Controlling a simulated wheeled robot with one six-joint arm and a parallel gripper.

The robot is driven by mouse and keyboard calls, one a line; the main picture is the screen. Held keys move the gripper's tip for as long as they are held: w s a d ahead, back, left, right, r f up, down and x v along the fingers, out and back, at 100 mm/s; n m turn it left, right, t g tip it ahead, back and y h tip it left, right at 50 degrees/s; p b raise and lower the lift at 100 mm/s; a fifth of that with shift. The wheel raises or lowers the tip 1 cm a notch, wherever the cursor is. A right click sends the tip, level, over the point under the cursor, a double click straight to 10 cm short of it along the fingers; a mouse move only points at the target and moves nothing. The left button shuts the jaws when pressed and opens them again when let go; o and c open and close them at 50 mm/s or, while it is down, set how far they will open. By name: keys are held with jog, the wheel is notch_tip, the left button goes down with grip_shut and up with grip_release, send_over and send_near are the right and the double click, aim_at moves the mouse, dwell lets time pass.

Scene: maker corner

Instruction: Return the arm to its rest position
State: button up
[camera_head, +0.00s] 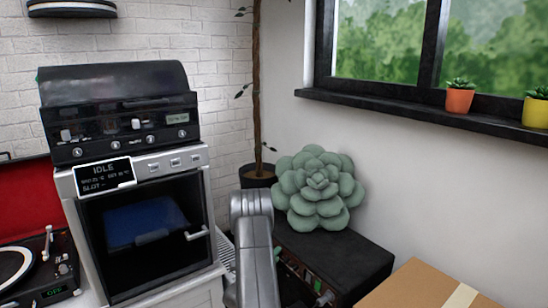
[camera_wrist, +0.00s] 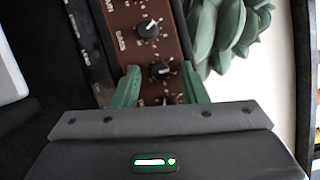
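My gripper (camera_wrist: 160,70) shows in the wrist view with its two green fingers spread apart and nothing held between them. Behind the fingers is the brown control panel (camera_wrist: 138,12) of an amplifier, with dark knobs. I cannot tell how far the fingertips are from it. In the head view my grey arm rises at the bottom centre, in front of the black amplifier (camera_head: 350,262).
A green succulent-shaped cushion (camera_head: 317,188) sits on the amplifier, close right of my arm. A 3D printer (camera_head: 145,225) reading IDLE and a turntable (camera_head: 62,268) stand left. A cardboard box (camera_head: 415,290) is at lower right. A potted plant (camera_head: 258,176) stands behind.

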jog(key=shift+r+n+g+p, duration=0.15)
jog(key=shift+n+g+p, duration=0.15)
jog(key=shift+n+p, duration=0.9)
jog(key=shift+y, duration=0.3)
